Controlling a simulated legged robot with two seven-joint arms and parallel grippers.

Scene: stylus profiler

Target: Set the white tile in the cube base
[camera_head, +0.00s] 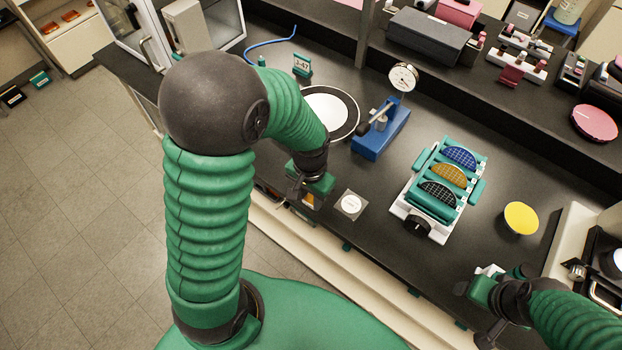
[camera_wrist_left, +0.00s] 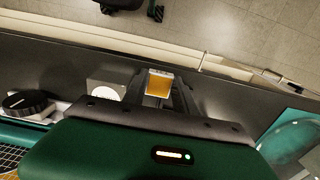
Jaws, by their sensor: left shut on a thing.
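My left gripper (camera_head: 311,184) is near the front edge of the black bench. In the left wrist view its fingers (camera_wrist_left: 158,92) are shut on a small amber-faced block with a white edge (camera_wrist_left: 159,84). I cannot tell whether this block is the white tile. A small pale square with a white disc on it (camera_head: 351,204) lies on the bench just right of the left gripper, apart from it; it also shows in the left wrist view (camera_wrist_left: 106,90). I cannot tell which piece is the cube base. My right gripper (camera_head: 480,290) is at the lower right; its fingers are unclear.
A rack with blue, amber and dark discs (camera_head: 446,178) stands to the right. A blue dial-gauge stand (camera_head: 381,133) and a round black-rimmed white plate (camera_head: 328,112) are behind. A yellow disc (camera_head: 521,218) lies farther right. Bench between the pale square and rack is clear.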

